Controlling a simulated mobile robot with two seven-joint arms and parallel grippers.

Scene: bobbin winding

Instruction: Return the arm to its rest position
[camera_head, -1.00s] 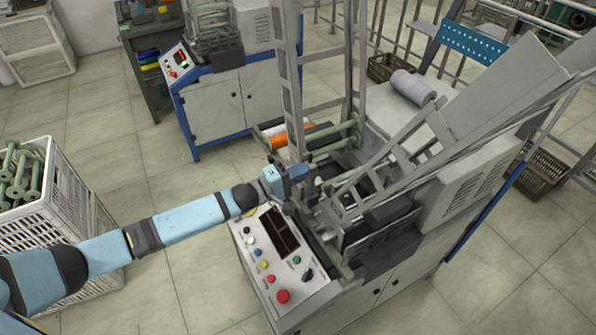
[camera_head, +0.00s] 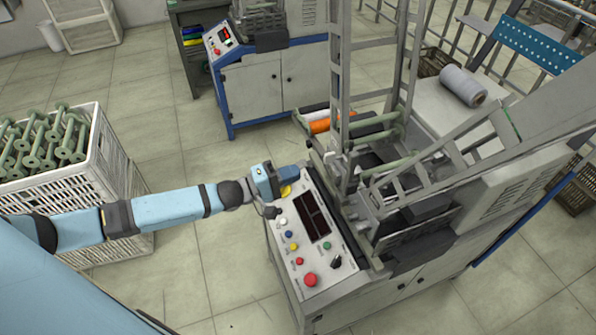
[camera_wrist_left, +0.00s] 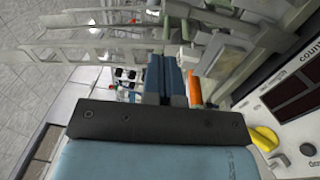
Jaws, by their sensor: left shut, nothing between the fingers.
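My left arm comes in from the left, and its blue left gripper (camera_head: 291,173) is above the upper left end of the winding machine's control panel (camera_head: 312,225). It is shut and empty. In the left wrist view its two dark blue fingers (camera_wrist_left: 172,78) lie side by side with nothing between them. A yellow knob (camera_wrist_left: 264,138) on the panel shows to the right of the fingers. My right gripper is not in view.
The machine's upright metal frame (camera_head: 342,100) stands just right of the gripper, with an orange spool (camera_head: 320,125) behind. A white crate (camera_head: 100,160) of green bobbins stands at left. A second machine (camera_head: 265,85) is at the back. Open floor lies between.

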